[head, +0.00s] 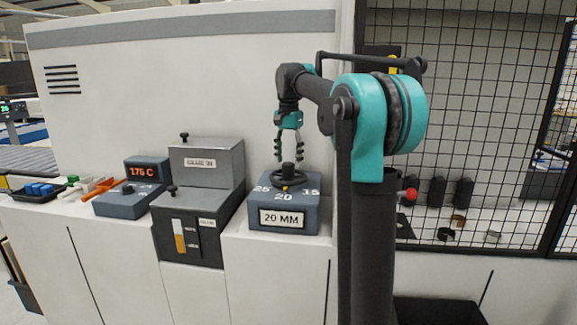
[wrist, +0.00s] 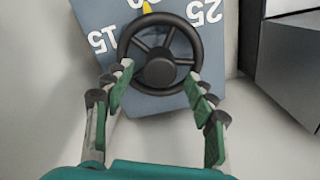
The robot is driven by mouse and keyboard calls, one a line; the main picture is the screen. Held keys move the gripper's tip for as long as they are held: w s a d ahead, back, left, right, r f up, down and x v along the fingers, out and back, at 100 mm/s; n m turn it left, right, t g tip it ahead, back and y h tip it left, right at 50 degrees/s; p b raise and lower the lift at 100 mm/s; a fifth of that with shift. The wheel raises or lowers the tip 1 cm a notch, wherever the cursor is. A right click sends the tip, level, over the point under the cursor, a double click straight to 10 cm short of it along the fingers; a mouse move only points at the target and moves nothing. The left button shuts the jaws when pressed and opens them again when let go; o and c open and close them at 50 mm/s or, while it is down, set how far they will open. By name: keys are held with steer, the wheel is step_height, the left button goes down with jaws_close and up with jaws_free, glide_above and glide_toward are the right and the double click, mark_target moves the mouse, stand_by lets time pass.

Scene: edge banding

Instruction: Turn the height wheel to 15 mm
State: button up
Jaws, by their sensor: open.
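The height wheel (head: 288,178) is a black spoked handwheel with a knob, on top of a blue-grey box (head: 300,217) marked 25, 20 and 15. A plate (head: 283,219) on the box front reads 20 MM. A yellow pointer on the box is by the 20 mark. In the wrist view the wheel (wrist: 160,53) is near the top, with the yellow pointer (wrist: 147,7) at its edge. My gripper (head: 290,158) is open just above the wheel. In the wrist view its fingers (wrist: 162,95) are spread either side of the wheel's near part; contact cannot be told.
A grey glue unit (head: 205,200) stands just left of the wheel box. Further left are a box with a 175 C display (head: 147,170) and a tray of blue blocks (head: 38,190). A mesh fence (head: 460,100) stands at the right. White counter shows around the box.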

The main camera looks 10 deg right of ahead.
mark_target(288, 174)
steer(key=shift+f, duration=1.45)
steer(key=c, duration=1.2)
steer(key=shift+o, duration=0.2)
steer(key=shift+n, duration=0.3)
steer(key=n, duration=1.1)
steer(key=shift+n, duration=0.3)
